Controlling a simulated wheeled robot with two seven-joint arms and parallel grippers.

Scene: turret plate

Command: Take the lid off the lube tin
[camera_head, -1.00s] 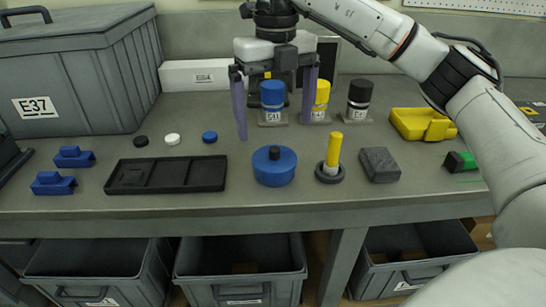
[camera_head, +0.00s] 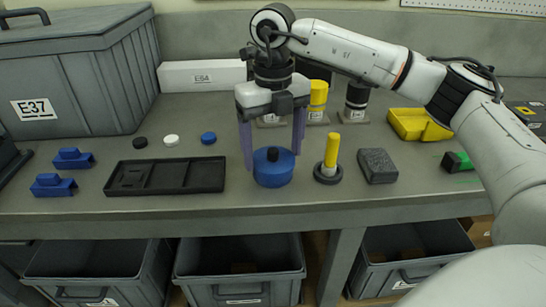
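The lube tin (camera_head: 272,176) is a round blue tin on the front middle of the bench. Its lid (camera_head: 273,157) is on it, blue with a dark knob in the centre. My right gripper (camera_head: 273,155) is open, pointing down above the tin. Its two purple fingers stand apart, one at the left and one at the right of the tin's upper part; I cannot tell whether they touch it. My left gripper is not in view.
A black tray (camera_head: 165,176) lies left of the tin. A yellow-handled tool on a dark round base (camera_head: 328,172) stands close at its right, then a grey block (camera_head: 377,165). Yellow (camera_head: 318,98) and black (camera_head: 357,101) bottles stand behind. A yellow bin (camera_head: 418,124) is farther right.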

